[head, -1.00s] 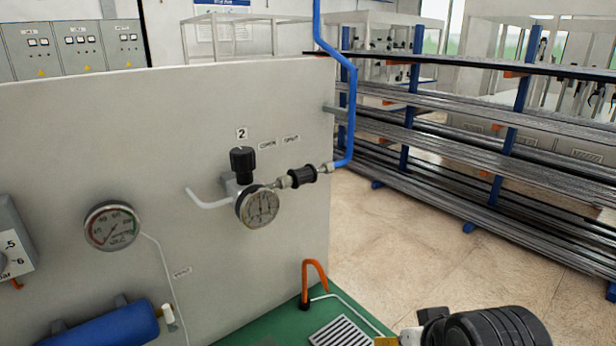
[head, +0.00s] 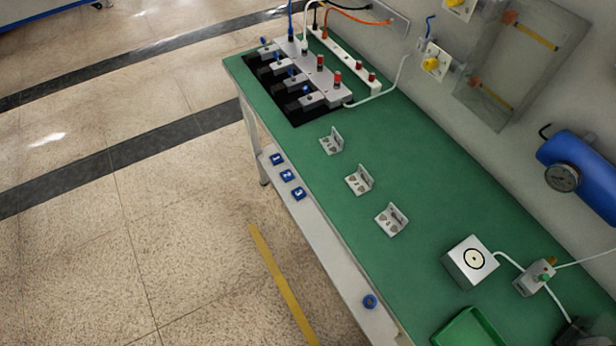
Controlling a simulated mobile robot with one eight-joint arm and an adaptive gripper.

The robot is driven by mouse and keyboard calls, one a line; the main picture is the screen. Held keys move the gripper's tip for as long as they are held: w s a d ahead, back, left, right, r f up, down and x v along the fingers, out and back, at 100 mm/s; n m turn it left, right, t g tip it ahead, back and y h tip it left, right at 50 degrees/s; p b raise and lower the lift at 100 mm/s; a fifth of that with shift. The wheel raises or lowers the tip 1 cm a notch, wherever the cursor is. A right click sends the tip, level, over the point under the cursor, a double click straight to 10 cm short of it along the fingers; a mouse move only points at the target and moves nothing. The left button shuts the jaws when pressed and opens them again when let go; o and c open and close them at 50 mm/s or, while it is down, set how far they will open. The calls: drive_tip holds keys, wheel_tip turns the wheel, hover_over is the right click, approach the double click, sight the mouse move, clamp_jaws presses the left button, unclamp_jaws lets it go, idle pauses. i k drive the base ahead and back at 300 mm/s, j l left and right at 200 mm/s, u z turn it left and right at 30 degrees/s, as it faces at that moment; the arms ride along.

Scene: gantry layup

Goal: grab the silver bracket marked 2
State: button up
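Three small silver angle brackets lie in a slanting row on the green bench top (head: 330,210). One is the far bracket (head: 332,142), one the middle bracket (head: 358,181), one the near bracket (head: 391,220). They stand apart from each other. Marks on their faces are too small to read, so I cannot tell from them which is marked 2. A blue tag with a 2 (head: 287,176) sits between tags 1 (head: 277,159) and 3 (head: 298,193) on the bench's pale front ledge, roughly level with the row. My gripper is not seen.
A clamp fixture (head: 310,80) with red and blue knobs fills the far end. A white box with a round target (head: 470,261), a small switch box (head: 534,277) and a green tray (head: 468,328) stand at the near end.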

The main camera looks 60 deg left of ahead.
sight(361, 182)
drive_tip(key=u, duration=2.05)
